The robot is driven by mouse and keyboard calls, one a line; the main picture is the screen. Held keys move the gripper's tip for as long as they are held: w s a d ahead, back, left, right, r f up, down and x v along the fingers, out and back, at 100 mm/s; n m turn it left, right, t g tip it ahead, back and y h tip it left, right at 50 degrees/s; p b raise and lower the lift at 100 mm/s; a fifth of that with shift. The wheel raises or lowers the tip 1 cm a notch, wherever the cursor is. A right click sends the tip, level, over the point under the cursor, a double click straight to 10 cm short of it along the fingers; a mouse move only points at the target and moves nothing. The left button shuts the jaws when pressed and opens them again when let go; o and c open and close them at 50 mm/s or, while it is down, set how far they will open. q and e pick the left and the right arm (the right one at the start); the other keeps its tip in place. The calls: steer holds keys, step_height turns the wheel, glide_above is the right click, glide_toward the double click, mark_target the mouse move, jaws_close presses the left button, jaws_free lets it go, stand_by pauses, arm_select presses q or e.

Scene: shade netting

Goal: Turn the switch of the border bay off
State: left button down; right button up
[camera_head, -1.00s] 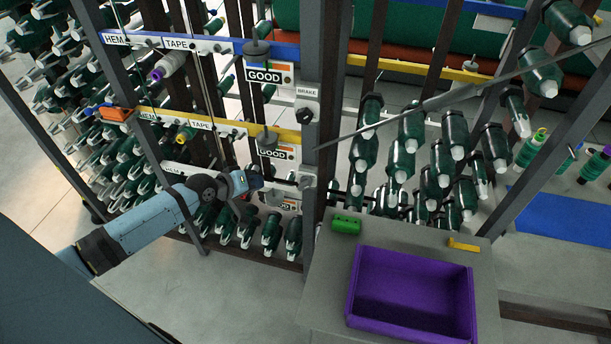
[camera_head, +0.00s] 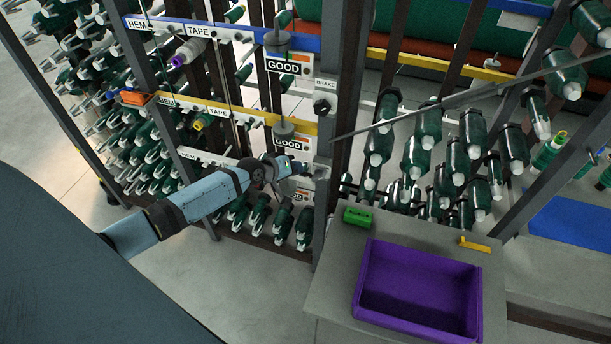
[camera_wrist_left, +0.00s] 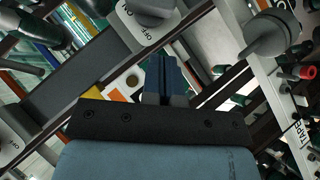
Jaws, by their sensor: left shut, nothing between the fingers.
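My left gripper (camera_head: 302,169) is shut and empty, beside the dark upright post, near a small pale switch plate (camera_head: 321,171) low on it. In the left wrist view its closed fingers (camera_wrist_left: 166,78) point up the picture toward a white plate (camera_wrist_left: 130,28) lettered OFF, with a grey round knob (camera_wrist_left: 152,8) at the top edge. The fingers look apart from this knob. No border label is legible, so I cannot tell for sure which switch is the border bay's, nor read its setting. My right gripper is out of view.
A purple bin (camera_head: 418,293) and green block (camera_head: 357,217) stand on the grey cabinet at right. Cones crowd behind.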

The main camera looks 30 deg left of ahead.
mark_target(313, 176)
arm_select(q)
steer(key=d+f, duration=0.1)
steer(key=w+d+f, duration=0.1)
steer(key=d+f, duration=0.1)
steer(key=shift+p, duration=0.4)
